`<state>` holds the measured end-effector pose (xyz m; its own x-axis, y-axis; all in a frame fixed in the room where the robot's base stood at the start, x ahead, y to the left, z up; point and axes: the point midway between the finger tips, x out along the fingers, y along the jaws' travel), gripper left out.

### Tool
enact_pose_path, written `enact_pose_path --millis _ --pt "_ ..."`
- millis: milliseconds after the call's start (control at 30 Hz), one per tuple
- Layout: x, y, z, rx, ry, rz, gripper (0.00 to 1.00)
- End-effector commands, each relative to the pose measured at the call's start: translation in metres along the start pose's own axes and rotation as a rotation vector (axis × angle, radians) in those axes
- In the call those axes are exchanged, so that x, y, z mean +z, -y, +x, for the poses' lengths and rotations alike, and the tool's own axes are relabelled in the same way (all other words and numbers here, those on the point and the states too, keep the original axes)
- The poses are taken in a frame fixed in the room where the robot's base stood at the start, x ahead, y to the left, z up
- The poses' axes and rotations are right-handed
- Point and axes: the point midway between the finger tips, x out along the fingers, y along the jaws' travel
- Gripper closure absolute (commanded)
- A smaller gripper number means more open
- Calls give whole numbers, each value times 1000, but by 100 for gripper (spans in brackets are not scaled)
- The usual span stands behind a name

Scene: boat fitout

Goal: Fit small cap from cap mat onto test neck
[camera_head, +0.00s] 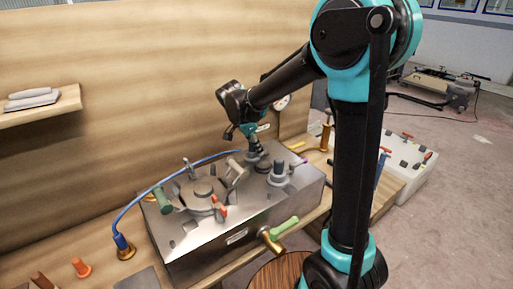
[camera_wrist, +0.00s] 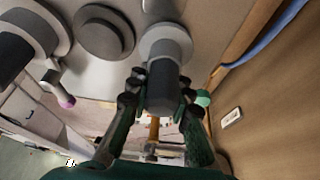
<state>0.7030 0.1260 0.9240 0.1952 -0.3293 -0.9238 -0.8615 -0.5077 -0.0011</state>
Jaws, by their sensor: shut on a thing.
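My gripper (camera_wrist: 162,108) is shut on a dark grey cylinder (camera_wrist: 164,88) in the wrist view. The cylinder stands on a wider pale grey round flange (camera_wrist: 168,40) on the metal top. I cannot tell where a small cap ends and a test neck begins here. In the head view my gripper (camera_head: 254,146) points down at the back of the steel box (camera_head: 235,237), over this piece. A dark flat disc (camera_wrist: 103,31) lies beside it, with a larger flanged neck (camera_wrist: 32,32) beyond; that neck also shows in the head view (camera_head: 279,173). I cannot make out the cap mat for certain.
A round lidded hatch (camera_head: 203,193) with clamps and a green-handled knob (camera_head: 161,200) take up the box's left half. A blue hose (camera_head: 170,183) arches over the left side. A green-handled brass valve (camera_head: 275,238) sticks out in front. A wooden wall stands behind.

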Motion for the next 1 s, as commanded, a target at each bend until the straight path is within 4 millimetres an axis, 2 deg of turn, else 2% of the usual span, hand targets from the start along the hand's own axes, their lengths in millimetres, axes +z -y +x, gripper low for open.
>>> enact_pose_path --millis 167,200,367,567,800,1000 --pt "0 0 0 0 0 0 100" --pt "0 0 0 0 0 0 77" --pt "0 0 0 0 0 0 57" --pt "0 0 0 0 0 0 56" --pt "0 0 0 0 0 0 32" --pt "0 0 0 0 0 0 32"
